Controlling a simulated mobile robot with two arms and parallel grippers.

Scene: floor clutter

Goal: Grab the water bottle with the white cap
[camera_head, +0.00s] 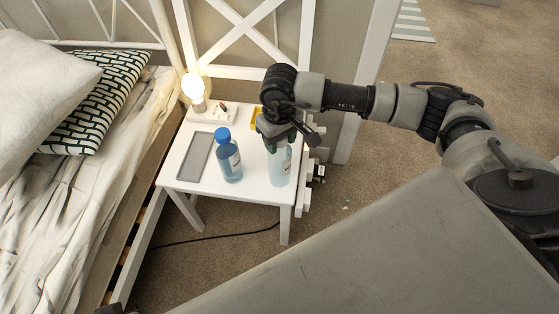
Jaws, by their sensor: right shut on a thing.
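A pale, see-through water bottle (280,168) stands upright at the right side of the white bedside table (232,192). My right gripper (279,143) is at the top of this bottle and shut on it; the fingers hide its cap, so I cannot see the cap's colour. A second bottle with a blue cap (229,158) stands upright to the left of it, apart from the gripper. My left gripper is not in view.
A grey tray (195,156) lies on the table's left side. A lit lamp (195,92) and a yellow item (256,117) are at the back. The bed (65,215) is close on the left. A dark cable (210,238) runs over the carpet.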

